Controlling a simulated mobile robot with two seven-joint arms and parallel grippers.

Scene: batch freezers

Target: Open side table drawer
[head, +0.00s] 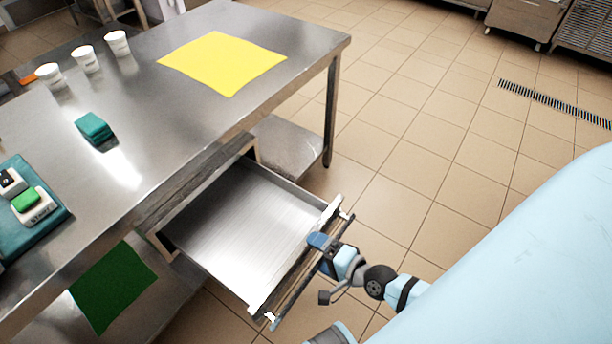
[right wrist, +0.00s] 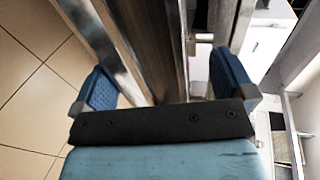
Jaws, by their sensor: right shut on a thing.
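The side table's steel drawer (head: 245,232) is pulled well out from under the table (head: 215,110) in the head view. Its inside is bare and empty. My right gripper (head: 322,248) is at the drawer's front, shut on the handle bar (head: 306,272). In the right wrist view my right gripper (right wrist: 160,85) has its two blue fingers on either side of the drawer front and handle (right wrist: 150,50); the exact contact is hidden. My left gripper is not in view.
On the table are a yellow sheet (head: 222,62), white cups (head: 88,58), a teal block (head: 94,130) and a teal tray (head: 50,222) with labelled blocks. A green sheet (head: 112,288) lies on the lower shelf. The tiled floor (head: 430,140) right of the table is clear.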

